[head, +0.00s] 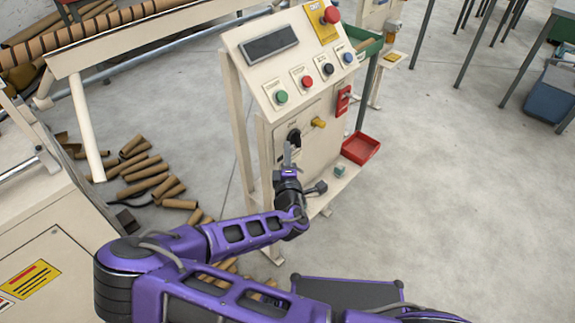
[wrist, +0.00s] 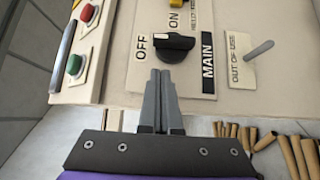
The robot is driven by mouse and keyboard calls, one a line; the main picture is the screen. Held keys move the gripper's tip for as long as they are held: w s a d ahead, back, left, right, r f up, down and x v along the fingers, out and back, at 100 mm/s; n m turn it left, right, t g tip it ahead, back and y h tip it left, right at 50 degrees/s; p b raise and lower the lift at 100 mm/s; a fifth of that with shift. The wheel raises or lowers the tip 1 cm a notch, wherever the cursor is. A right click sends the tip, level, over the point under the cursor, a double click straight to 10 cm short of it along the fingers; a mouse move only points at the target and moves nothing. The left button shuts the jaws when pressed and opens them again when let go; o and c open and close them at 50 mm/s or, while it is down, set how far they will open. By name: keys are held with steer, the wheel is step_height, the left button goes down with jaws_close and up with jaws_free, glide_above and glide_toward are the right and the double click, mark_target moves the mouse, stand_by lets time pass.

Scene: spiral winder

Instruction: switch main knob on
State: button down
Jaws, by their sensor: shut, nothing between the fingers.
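The main knob (wrist: 176,46) is a black rotary knob on a cream plate, beside a black MAIN label (wrist: 208,54). OFF and ON are printed next to it. In the head view the knob (head: 294,136) is on the front of the cream control cabinet (head: 262,150). My gripper (wrist: 160,73) is shut and empty. Its fingertips are close to the knob's near edge in the wrist view; I cannot tell whether they touch. In the head view my gripper (head: 287,147) is just below the knob.
A toggle marked OUT OF USE (wrist: 258,50) is beside the MAIN label. A yellow knob (head: 318,122) is right of the main knob. A green button (head: 281,97), a red button (head: 306,82) and an emergency stop (head: 330,15) are above. Cardboard tubes (head: 140,170) litter the floor left.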

mark_target(296, 135)
steer(key=shift+w+d, duration=1.2)
steer(key=shift+w, duration=0.1)
